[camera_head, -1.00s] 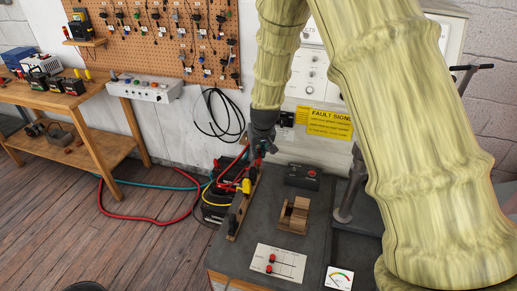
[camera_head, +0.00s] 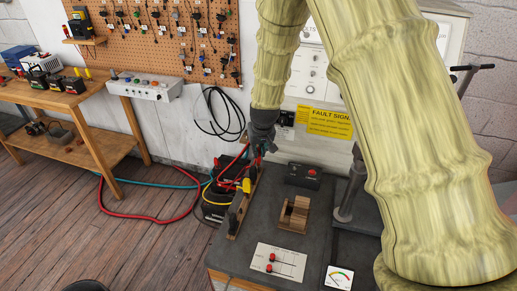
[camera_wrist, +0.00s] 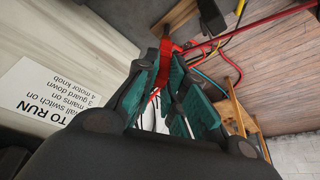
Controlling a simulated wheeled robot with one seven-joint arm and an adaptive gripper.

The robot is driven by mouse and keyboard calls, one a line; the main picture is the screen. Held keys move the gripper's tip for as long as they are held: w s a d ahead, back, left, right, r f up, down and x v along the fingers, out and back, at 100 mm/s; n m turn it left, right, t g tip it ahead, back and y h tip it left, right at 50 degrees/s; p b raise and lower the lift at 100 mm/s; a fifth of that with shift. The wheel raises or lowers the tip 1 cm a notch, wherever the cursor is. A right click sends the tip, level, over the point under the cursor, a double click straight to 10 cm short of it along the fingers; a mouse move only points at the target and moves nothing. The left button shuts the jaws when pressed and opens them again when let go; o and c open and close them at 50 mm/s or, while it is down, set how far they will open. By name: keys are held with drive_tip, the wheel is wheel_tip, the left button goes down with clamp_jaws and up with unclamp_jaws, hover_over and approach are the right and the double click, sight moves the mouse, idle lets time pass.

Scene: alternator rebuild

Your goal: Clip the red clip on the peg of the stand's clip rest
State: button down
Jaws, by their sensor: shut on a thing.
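My gripper (camera_head: 261,146) is low over the back left edge of the dark-topped stand (camera_head: 232,258). In the wrist view its teal-padded fingers (camera_wrist: 172,75) are shut on the red clip (camera_wrist: 165,58), which shows as a red strip between them with a red cable running off. In the head view the clip is mostly hidden by the gripper. The clip rest looks to be the wooden strip (camera_head: 236,222) along the stand's left edge. A yellow clip (camera_head: 246,185) sits on it. The peg for the red clip cannot be made out, nor whether the clip touches it.
A grey post (camera_head: 350,190) rises at the right. Cables and batteries crowd the floor left of the stand.

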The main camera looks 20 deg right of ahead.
drive_tip(key=shift+f, duration=0.15)
drive_tip(key=shift+f+b, duration=0.4)
drive_tip(key=shift+f, duration=0.4)
drive_tip(key=c, duration=1.4)
unclamp_jaws()
drive_tip(key=shift+r, duration=0.15)
wheel_tip(320, 180, up, 8)
drive_tip(key=p, duration=0.5)
drive_tip(key=shift+r+p, duration=0.25)
drive_tip(key=shift+p, duration=0.15)
drive_tip(key=shift+f, duration=0.1)
